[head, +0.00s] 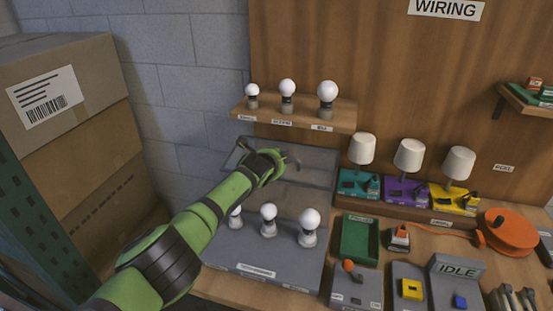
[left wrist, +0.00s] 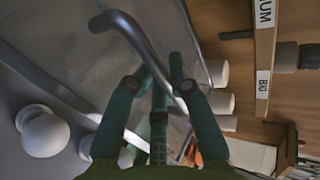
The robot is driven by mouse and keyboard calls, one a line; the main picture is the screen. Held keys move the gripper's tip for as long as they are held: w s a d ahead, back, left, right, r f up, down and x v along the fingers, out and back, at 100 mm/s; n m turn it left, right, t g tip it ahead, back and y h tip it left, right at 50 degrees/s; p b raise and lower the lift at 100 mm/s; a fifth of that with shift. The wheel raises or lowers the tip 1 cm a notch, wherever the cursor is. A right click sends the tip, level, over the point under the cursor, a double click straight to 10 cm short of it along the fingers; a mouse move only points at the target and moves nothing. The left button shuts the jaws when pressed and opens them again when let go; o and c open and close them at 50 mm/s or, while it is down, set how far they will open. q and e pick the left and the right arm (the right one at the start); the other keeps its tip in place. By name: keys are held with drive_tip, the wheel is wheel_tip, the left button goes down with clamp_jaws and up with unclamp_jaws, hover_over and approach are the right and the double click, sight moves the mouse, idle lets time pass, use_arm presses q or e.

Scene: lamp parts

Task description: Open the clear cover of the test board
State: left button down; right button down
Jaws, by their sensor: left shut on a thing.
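The test board (head: 262,266) is a grey box on the bench with three white bulbs (head: 269,217) standing on it. Its clear cover (head: 315,166) shows as a see-through panel with a darker rim, raised above the back of the board, behind the bulbs. My left gripper (head: 279,163) is at this panel. In the left wrist view my left gripper (left wrist: 162,88) is shut on the grey bent handle (left wrist: 127,28) of the cover. Board bulbs (left wrist: 45,135) show at the left there. The cover's exact angle is hard to tell. My right gripper is out of view.
A wooden shelf (head: 342,117) with three bulbs is just above the cover. Three lamps on coloured bases (head: 405,191) stand to the right. A green tray (head: 342,240) and an IDLE panel (head: 458,267) are right of the board. Cardboard boxes (head: 85,165) stand at the left.

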use_arm(q)
drive_tip(key=shift+w+r, duration=0.1)
drive_tip(key=shift+r, duration=0.25)
drive_tip(key=c, duration=1.2)
unclamp_jaws()
drive_tip(key=shift+o, duration=0.2)
drive_tip(key=shift+s, duration=0.2)
drive_tip(key=shift+f, duration=0.15)
drive_tip(key=shift+v, duration=1.15)
drive_tip(key=v, duration=1)
drive_tip(key=shift+w, duration=0.1)
